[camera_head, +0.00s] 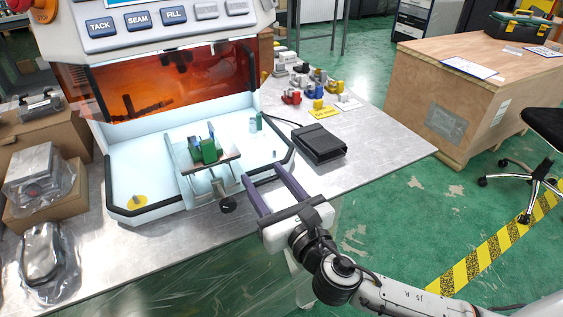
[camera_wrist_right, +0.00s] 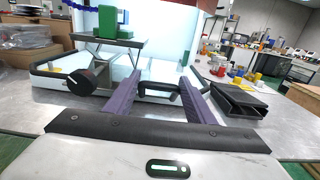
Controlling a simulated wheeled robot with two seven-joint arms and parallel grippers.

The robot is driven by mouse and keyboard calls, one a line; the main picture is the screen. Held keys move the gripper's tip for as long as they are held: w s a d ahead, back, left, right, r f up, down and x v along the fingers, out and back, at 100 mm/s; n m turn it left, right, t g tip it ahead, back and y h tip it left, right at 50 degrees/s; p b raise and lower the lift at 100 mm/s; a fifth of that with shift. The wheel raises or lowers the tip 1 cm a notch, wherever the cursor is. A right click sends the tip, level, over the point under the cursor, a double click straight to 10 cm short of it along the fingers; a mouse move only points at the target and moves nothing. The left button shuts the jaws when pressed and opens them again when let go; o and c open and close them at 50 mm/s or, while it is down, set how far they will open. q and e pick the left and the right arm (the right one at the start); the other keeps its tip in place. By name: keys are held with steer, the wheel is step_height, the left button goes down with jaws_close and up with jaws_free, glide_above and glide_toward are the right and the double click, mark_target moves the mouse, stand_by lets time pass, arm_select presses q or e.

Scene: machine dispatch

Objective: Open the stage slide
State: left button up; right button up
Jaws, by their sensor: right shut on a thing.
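The white machine has a pale slide-out bed with a black front rim (camera_head: 165,215). On it stands the stage (camera_head: 217,160), a grey plate carrying a green block (camera_head: 208,150). A black knob (camera_head: 228,205) sits at the stage's front; it also shows in the wrist view (camera_wrist_right: 82,82). My right gripper (camera_head: 264,176) is at the rim's right front, right of the knob. Its purple fingers (camera_wrist_right: 160,75) stand well apart, with a black bar (camera_wrist_right: 158,91) between them. The gripper is shut on this bar; exact contact is hard to see. My left gripper is not in view.
A black pedal-like box (camera_head: 318,142) lies on the metal table right of the bed. Several small coloured parts (camera_head: 318,88) stand behind it. Bagged parts (camera_head: 42,178) and cardboard boxes are at left. The table's right front (camera_head: 385,155) is clear.

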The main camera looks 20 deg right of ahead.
steer(key=shift+s+d, duration=0.25)
steer(key=o, duration=1.3)
steer(key=shift+s, duration=0.1)
steer(key=shift+s+a, duration=0.1)
steer(key=shift+s, duration=0.2)
steer(key=s, duration=0.6)
steer(key=s+d+b, duration=0.1)
steer(key=s, duration=0.2)
steer(key=shift+s, duration=0.3)
